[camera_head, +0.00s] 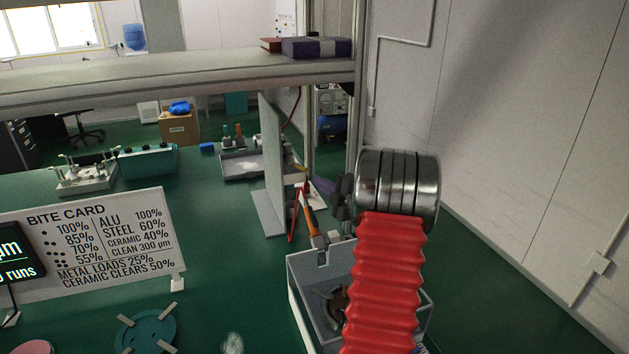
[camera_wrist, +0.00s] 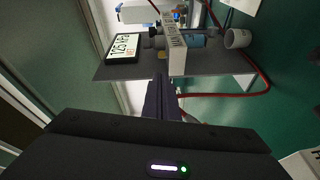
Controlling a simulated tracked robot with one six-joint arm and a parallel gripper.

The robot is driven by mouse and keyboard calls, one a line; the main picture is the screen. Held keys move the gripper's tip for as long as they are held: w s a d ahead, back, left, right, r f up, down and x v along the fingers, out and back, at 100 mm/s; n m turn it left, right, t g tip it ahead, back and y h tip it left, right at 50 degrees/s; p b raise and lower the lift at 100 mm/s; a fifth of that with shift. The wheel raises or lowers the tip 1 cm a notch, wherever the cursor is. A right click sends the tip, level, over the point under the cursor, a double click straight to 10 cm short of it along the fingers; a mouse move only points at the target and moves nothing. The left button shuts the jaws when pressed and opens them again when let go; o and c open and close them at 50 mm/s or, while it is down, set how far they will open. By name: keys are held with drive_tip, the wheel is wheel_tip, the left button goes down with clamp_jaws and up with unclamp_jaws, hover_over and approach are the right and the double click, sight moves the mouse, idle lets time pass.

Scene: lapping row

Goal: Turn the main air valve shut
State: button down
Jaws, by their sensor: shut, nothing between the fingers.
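My gripper (camera_wrist: 160,82) shows in the wrist view as two dark fingers closed together, with nothing between them. Its tips point at a grey panel (camera_wrist: 120,72) bearing air fittings and appear just short of it; the exact gap is unclear. Small yellow-orange parts (camera_wrist: 180,18) show behind the plate. I cannot tell which part is the main air valve. In the head view my gripper (camera_head: 341,197) is dark and partly hidden by my arm.
A shelf (camera_head: 180,80) spans overhead; a white wall is right.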

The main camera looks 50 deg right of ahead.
sight(300, 169)
drive_tip(key=x, duration=0.9)
